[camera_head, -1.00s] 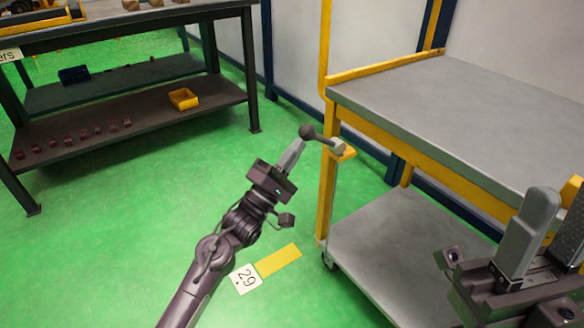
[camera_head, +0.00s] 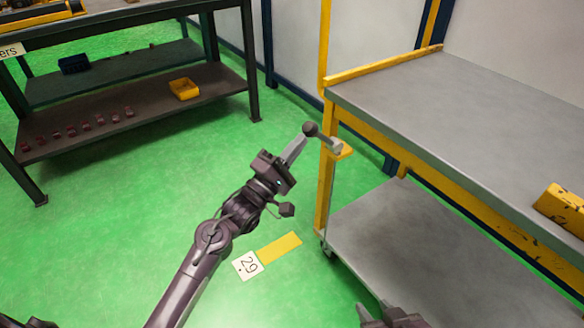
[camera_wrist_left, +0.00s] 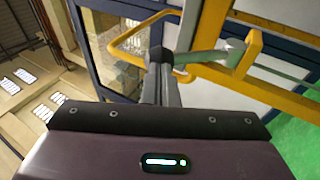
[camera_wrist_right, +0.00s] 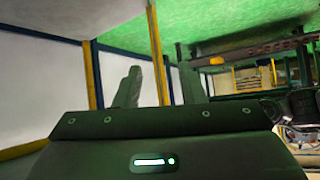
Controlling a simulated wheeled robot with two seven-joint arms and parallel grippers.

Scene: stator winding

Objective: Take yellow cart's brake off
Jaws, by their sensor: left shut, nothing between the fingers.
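The yellow cart (camera_head: 385,137) has a grey top and stands on the right in the head view. At its near left post is the brake lever, a grey arm with a dark ball knob (camera_head: 310,129), pivoting on a yellow bracket (camera_head: 344,152). My left gripper (camera_head: 298,145) is shut and empty, its tips at or just beside the knob; contact cannot be told. In the left wrist view, the lever's arm (camera_wrist_left: 208,56) runs from its pivot to behind the closed fingers. My right gripper (camera_head: 375,312) is open and empty, low in front of the cart's lower shelf.
A dark shelf table (camera_head: 150,107) with a yellow bin (camera_head: 184,89) and several small red parts stands at the back left. A yellow block (camera_head: 562,208) lies on the cart's top.

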